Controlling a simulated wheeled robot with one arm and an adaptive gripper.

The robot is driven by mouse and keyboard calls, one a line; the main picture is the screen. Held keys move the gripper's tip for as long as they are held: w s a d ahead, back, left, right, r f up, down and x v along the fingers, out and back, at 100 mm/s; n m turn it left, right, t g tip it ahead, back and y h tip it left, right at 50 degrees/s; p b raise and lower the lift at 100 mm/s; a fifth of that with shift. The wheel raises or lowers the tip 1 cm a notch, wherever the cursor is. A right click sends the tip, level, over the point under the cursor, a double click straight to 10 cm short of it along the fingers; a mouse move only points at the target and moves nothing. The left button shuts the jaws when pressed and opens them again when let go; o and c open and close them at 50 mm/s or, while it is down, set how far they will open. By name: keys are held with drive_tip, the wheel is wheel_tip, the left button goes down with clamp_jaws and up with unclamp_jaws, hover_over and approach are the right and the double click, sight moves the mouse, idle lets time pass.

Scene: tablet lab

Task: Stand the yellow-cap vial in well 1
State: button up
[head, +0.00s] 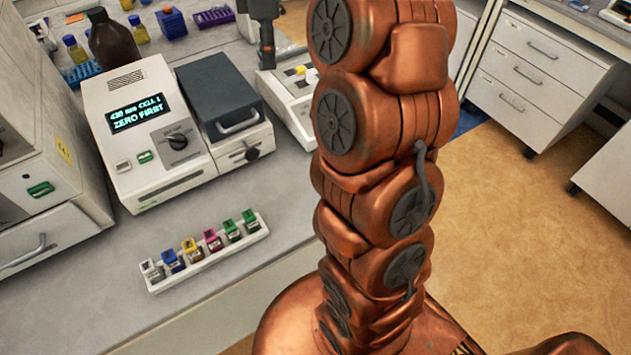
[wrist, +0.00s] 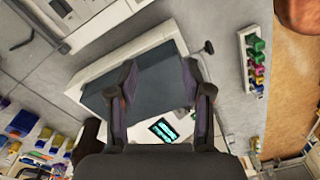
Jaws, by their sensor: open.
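The yellow-cap vial (head: 192,249) stands in a white rack (head: 208,264), third from the left, between a blue-cap and a magenta-cap vial. In the wrist view the rack (wrist: 243,62) is at the right, and its caps are small. A white photometer (head: 130,140) reads "430 nm CELL 1 ZERO FIRST". Its dark grey lid (head: 220,95) looks closed. I cannot make out a well marked 1. My gripper (wrist: 158,68) is open and empty, with the dark lid seen between and beyond its fingers. The rack is well off to the gripper's right in that view.
A white cabinet-like unit (head: 45,170) is at the left. Bare grey bench (head: 110,315) surrounds the rack. My arm covers the middle right.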

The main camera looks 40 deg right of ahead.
drive_tip(key=s+a+f+m, duration=0.25)
drive_tip(key=s+a, duration=0.25)
drive_tip(key=s, duration=0.3)
drive_tip(key=s+a+f+m, duration=0.1)
drive_tip(key=s+a+m, duration=0.2)
drive_tip(key=s+a, duration=0.3)
drive_tip(key=s+f+m, duration=0.3)
drive_tip(key=s+f, duration=0.1)
drive_tip(key=s, duration=0.4)
drive_tip(key=s+a+f+m+g, duration=0.1)
drive_tip(key=s+f+m, duration=0.2)
drive_tip(key=s, duration=0.6)
drive_tip(key=shift+s+a+f+g, duration=0.15)
drive_tip(key=shift+s+f+g, duration=0.15)
drive_tip(key=shift+f, duration=0.3)
